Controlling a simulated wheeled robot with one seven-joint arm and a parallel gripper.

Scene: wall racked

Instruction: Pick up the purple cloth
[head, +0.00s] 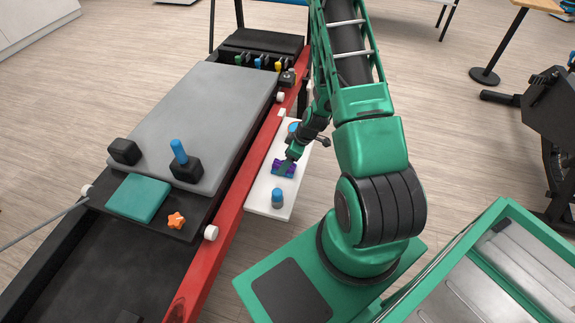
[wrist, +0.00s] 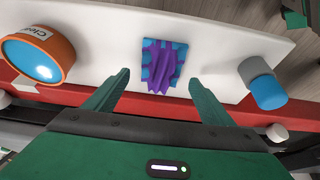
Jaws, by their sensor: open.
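The purple cloth (wrist: 163,66) lies crumpled on a blue base (wrist: 181,52) on a narrow white shelf (wrist: 215,64). It also shows in the head view (head: 284,168), partly behind the gripper. My gripper (wrist: 160,95) is open and empty. In the wrist view its two green fingers are spread, one to each side of the cloth and short of it in the picture. In the head view my gripper (head: 292,153) is close to the cloth. I cannot tell whether it touches it.
On the shelf, an orange-rimmed blue container (wrist: 38,58) and a blue-and-grey cylinder (wrist: 263,82) flank the cloth. A red rail (head: 237,186) runs along the shelf. Beyond it, a grey padded bench (head: 210,105) holds black blocks, and a teal pad (head: 138,197) lies nearby.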

